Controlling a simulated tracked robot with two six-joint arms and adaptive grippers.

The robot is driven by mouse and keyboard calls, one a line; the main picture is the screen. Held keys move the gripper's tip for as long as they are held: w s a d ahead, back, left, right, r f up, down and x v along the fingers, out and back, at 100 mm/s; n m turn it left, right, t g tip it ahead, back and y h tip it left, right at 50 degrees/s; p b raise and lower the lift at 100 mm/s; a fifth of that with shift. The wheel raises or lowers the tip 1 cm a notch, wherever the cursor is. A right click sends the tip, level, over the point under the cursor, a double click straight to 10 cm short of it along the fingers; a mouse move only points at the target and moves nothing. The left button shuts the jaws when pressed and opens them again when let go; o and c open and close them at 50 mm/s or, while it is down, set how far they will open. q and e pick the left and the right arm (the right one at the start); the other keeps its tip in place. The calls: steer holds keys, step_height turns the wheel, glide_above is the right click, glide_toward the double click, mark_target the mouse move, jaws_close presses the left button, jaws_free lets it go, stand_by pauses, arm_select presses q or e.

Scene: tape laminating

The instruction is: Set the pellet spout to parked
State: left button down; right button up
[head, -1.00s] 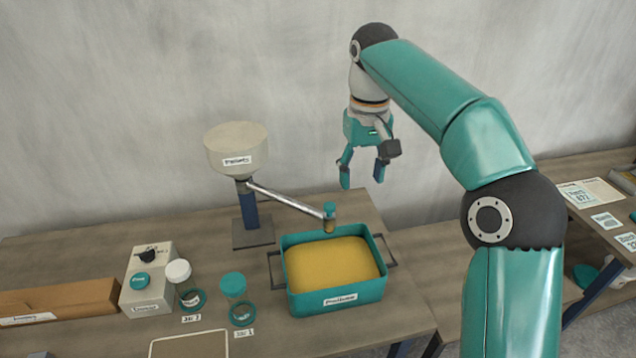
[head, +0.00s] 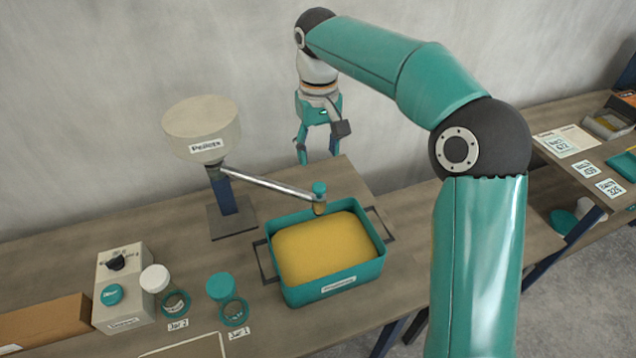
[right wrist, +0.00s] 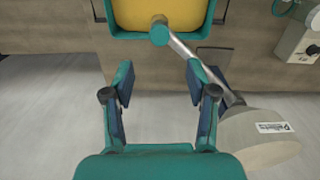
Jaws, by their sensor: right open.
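The pellet spout (head: 268,185) is a silver tube running from under the beige pellet hopper (head: 202,130) to a teal-capped outlet (head: 319,195). The outlet hangs over the teal bin (head: 322,288) of yellow pellets. My right gripper (head: 318,158) is open and empty, pointing down behind the bin near the wall, apart from the spout. In the right wrist view, the open fingers (right wrist: 160,88) frame bare table edge and floor. There the spout (right wrist: 195,62) passes beyond the right finger and its cap (right wrist: 159,33) lies ahead, over the bin. My left gripper is not in view.
A cardboard box (head: 45,322) is at far left. A second table (head: 590,165) with cards is at right.

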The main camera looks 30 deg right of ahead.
mark_target(319, 186)
step_height(319, 186, down, 10)
steer(key=shift+s+r, duration=0.1)
steer(key=shift+r, duration=0.15)
jaws_close()
stand_by(0.3)
